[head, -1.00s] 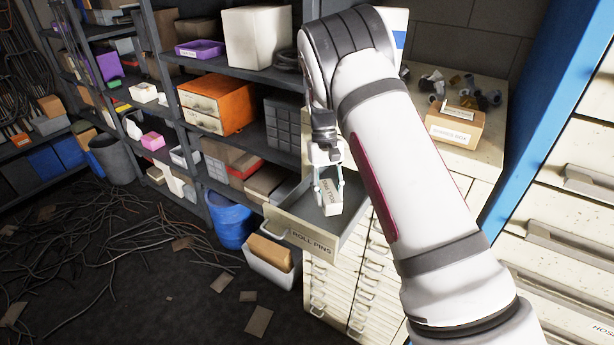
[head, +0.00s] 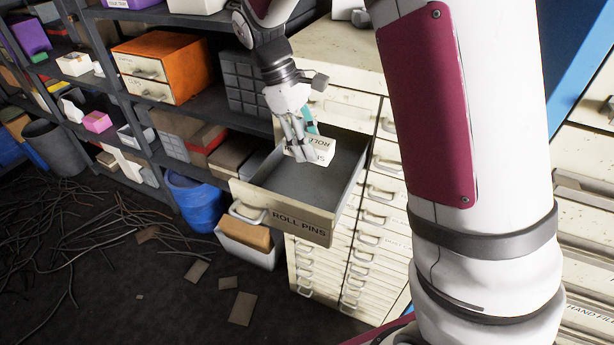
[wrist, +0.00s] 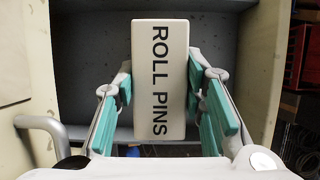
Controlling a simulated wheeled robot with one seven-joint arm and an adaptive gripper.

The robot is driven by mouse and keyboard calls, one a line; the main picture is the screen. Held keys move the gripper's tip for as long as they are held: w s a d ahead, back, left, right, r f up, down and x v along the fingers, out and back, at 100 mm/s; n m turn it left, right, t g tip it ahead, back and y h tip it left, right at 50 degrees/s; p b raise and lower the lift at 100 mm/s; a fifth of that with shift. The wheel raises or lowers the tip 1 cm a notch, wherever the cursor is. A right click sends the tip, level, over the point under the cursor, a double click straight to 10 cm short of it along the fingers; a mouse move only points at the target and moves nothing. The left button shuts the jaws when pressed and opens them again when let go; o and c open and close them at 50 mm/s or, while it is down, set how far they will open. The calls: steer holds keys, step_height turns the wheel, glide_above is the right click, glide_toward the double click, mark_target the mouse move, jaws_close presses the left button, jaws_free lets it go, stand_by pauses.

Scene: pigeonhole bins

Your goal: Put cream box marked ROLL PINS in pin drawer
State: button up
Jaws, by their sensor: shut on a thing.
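The cream box marked ROLL PINS (head: 322,148) is held between the fingers of my gripper (head: 304,153). In the wrist view the box (wrist: 160,80) shows its lettered face, with a green finger pad on either side. The pin drawer (head: 284,216), labelled ROLL PINS on its front, is pulled out and looks empty. My gripper and the box are over the back part of the drawer. The grey drawer interior (wrist: 90,50) lies behind the box in the wrist view. I cannot tell how far the box is above the drawer floor.
The cream cabinet (head: 330,45) has several other drawers, shut, below and beside the open one. Dark shelves with an orange drawer unit (head: 163,62) stand to the left. A blue bin (head: 196,205) and a white bin with a brown box (head: 248,240) stand on the floor.

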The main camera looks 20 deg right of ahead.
mark_target(313, 184)
step_height(313, 184, down, 8)
steer(key=shift+f+p, duration=0.1)
steer(key=shift+p, duration=0.45)
steer(key=shift+s+f, duration=0.1)
steer(key=shift+f, duration=0.25)
steer(key=o, duration=1.2)
